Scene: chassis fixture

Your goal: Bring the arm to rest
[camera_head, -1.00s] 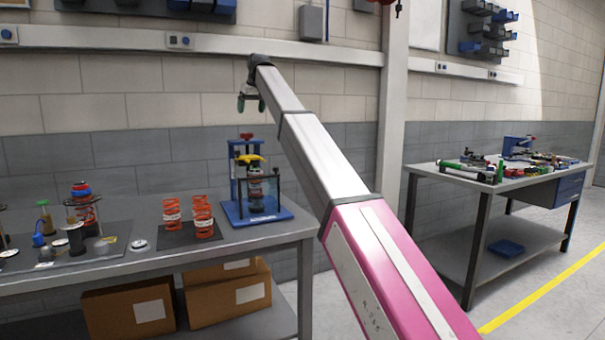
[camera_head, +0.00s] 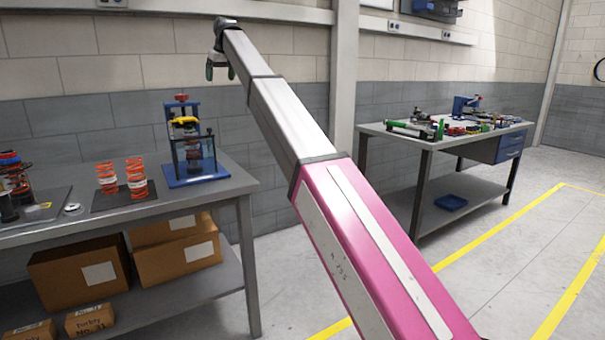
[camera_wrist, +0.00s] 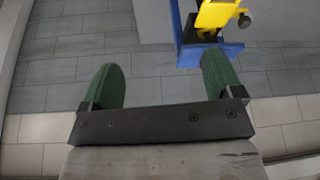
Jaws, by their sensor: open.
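My gripper (camera_head: 219,73) hangs at the far end of my raised, outstretched arm, above and to the right of the blue press fixture (camera_head: 195,172) in the head view. In the wrist view my gripper (camera_wrist: 162,85) shows two green fingers spread wide apart with nothing between them. The blue press fixture with its yellow part (camera_wrist: 219,13) shows at the top right of the wrist view, apart from the fingers. It stands on the left workbench (camera_head: 230,187).
Two orange springs (camera_head: 136,180) stand on a dark mat on the left bench. Cardboard boxes (camera_head: 178,262) sit on its shelf. A second bench (camera_head: 375,128) with tools stands at the right. A pillar (camera_head: 343,70) rises behind my arm. Open floor lies at the right.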

